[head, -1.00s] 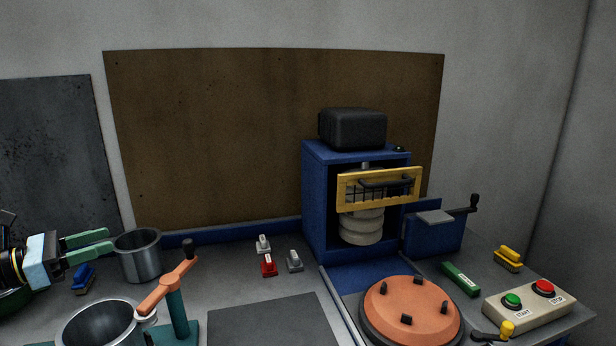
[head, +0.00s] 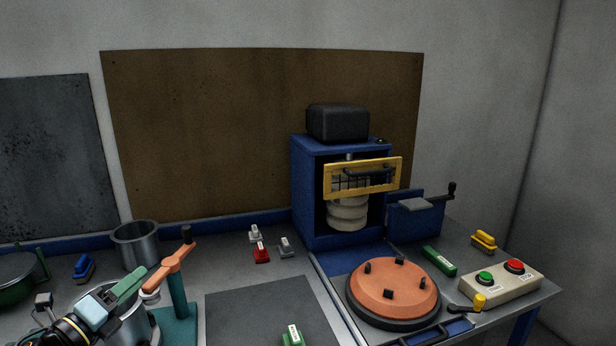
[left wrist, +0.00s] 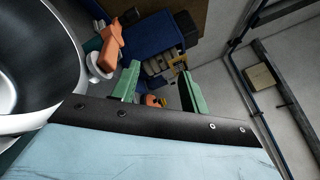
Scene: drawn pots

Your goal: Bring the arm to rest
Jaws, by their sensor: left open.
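My left gripper (head: 140,290), with green fingers and a pale blue body, is in the lower left of the head view. It is open and empty, in front of or above a metal pot (head: 132,325), partly hiding it. I cannot tell the height between them. In the left wrist view its two green fingers (left wrist: 159,88) stand apart with nothing between them, and the pot's rim (left wrist: 70,45) shows at the left. A teal stand with an orange lever (head: 172,266) is close to the fingertips. My right gripper is not in view.
A second metal pot (head: 137,245) stands behind the gripper. A green pot (head: 15,285) is at the far left. A dark mat (head: 255,310) lies mid-bench. A blue cabinet (head: 305,200), an orange turntable (head: 395,280) and a button box (head: 500,282) are to the right.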

